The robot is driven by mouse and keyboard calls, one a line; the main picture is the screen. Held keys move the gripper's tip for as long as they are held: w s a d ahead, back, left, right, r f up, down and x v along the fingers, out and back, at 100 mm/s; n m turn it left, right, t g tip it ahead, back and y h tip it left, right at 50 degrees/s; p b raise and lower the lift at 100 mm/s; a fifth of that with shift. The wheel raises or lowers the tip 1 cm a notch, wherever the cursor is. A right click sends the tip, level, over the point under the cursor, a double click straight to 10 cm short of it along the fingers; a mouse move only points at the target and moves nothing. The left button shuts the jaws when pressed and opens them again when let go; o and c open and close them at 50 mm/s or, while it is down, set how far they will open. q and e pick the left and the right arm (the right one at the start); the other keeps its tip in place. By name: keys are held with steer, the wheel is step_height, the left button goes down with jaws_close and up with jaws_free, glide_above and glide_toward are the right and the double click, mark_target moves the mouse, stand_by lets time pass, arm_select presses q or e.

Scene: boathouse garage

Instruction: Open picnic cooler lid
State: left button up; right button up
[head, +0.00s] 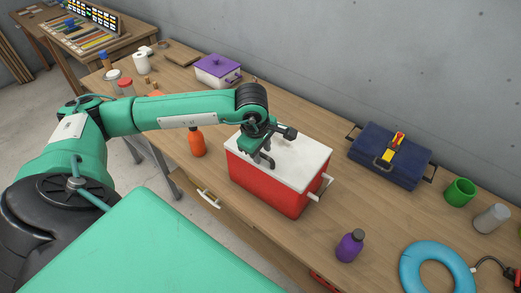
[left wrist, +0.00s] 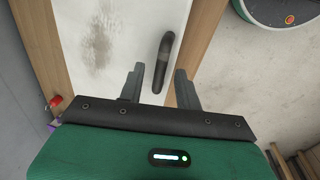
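The picnic cooler has a red body (head: 268,187) and a white lid (head: 312,155), and stands on the wooden workbench. The lid lies flat and shut on the body. A dark curved lid handle (head: 265,161) stands near its front edge; it also shows in the left wrist view (left wrist: 164,60). My left gripper (head: 270,142) is over the lid, partly covering it. In the left wrist view its two fingers (left wrist: 159,75) are apart, with the handle's lower end between their tips. I see no grip on it. My right gripper is not in view.
An orange bottle (head: 197,142) stands left of the cooler and a purple bottle (head: 350,245) to its right. A dark blue toolbox (head: 390,158), green cup (head: 460,192) and blue ring (head: 437,270) are farther right. A purple-lidded box (head: 217,70) stands at the back left.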

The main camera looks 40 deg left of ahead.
arm_select(q)
jaws_close()
steer(key=shift+w+r+g+p, duration=0.3)
steer(key=shift+r+p, duration=0.4)
steer(key=shift+r, duration=0.1)
steer(key=shift+w+r+g+p, duration=0.3)
steer(key=shift+r+g+p, duration=0.1)
steer(key=shift+r+p, duration=0.05)
steer(key=shift+w+r+g+p, duration=0.35)
steer(key=shift+r+p, duration=0.15)
steer(key=shift+r, duration=0.1)
steer(key=shift+w+r+g+p, duration=0.35)
steer(key=shift+r+g, duration=0.1)
